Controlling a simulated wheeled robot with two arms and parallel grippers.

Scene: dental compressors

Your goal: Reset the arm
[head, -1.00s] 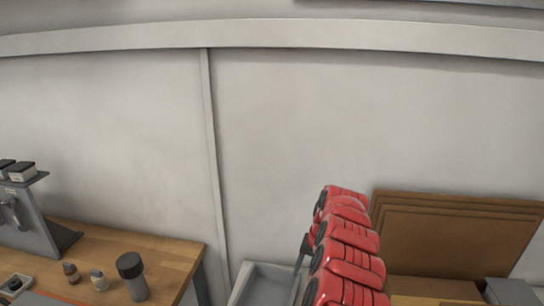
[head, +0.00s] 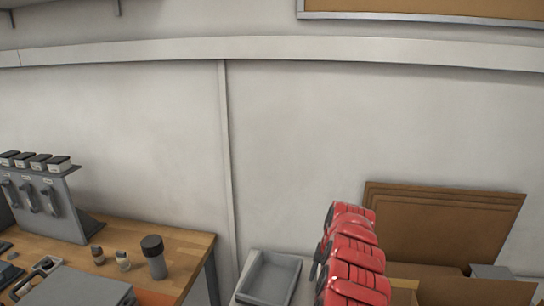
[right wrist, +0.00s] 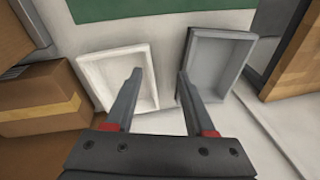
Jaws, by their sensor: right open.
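My right gripper (right wrist: 156,100) shows in the right wrist view. Its two dark fingers are spread apart with nothing between them. Beyond the fingers are a white tray (right wrist: 92,66) on the left and a grey tray (right wrist: 248,48) on the right; both look empty. The left finger overlaps the white tray in the picture and the right finger overlaps the grey one. I cannot tell how far off they are. Neither gripper shows in the head view, where a grey tray (head: 290,262) stands beside the wooden workbench.
The wooden workbench (head: 190,243) at left carries a grey rack (head: 62,195), small bottles and a dark-capped cylinder (head: 155,262). Red ribbed housings (head: 355,262) stand in a row at lower right. Brown boards (head: 440,225) lean on the wall. A taped cardboard box (right wrist: 42,98) is left of the trays.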

